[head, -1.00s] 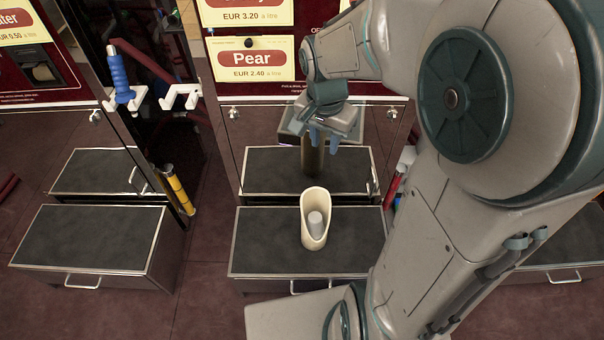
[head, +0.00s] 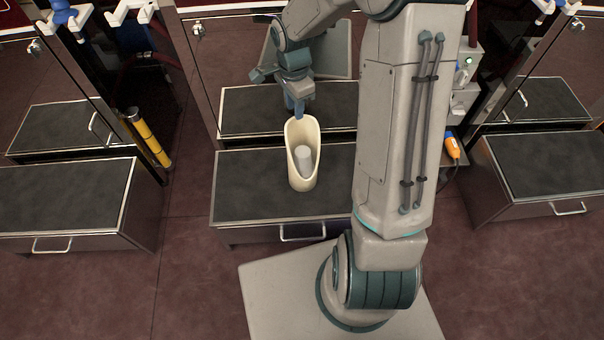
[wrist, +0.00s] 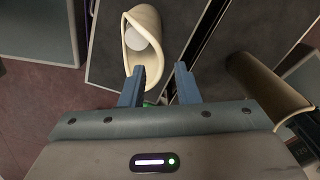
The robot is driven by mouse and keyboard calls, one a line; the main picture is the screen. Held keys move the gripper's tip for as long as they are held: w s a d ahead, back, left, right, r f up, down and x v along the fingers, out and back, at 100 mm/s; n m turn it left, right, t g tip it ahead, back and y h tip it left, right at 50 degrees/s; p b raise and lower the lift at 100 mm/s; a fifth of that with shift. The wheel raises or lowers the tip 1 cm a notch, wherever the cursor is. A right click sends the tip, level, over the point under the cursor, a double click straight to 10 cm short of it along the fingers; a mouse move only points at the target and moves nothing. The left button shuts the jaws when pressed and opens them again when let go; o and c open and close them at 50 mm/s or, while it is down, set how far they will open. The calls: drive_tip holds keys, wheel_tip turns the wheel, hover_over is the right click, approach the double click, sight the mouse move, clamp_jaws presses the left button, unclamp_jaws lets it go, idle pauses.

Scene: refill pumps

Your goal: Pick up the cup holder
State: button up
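The cup holder (head: 291,160) is a cream, scoop-like vessel with a tall back wall. My gripper (head: 299,112) is right at the holder's high back rim, pointing down. In the wrist view my gripper (wrist: 160,78) is open, and the cup holder (wrist: 133,22) reaches in between its two blue-grey fingers. I cannot tell whether either finger touches the wall.
The step (head: 240,195) has a metal edge and a front handle. A brown cylinder (wrist: 268,85) is close to the right of my gripper in the wrist view. Dispenser panels stand behind. A yellow-and-black post (head: 148,138) is to the left; an orange-handled item (head: 453,146) hangs to the right.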

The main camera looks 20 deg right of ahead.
sight(298, 122)
drive_tip(key=f+b, duration=0.1)
drive_tip(key=f, duration=0.1)
drive_tip(key=f+b, duration=0.1)
drive_tip(key=f, duration=0.1)
drive_tip(key=f+b, duration=0.1)
drive_tip(key=f, duration=0.2)
drive_tip(key=shift+d, duration=0.4)
drive_tip(key=shift+r, duration=0.1)
clamp_jaws()
idle(0.9)
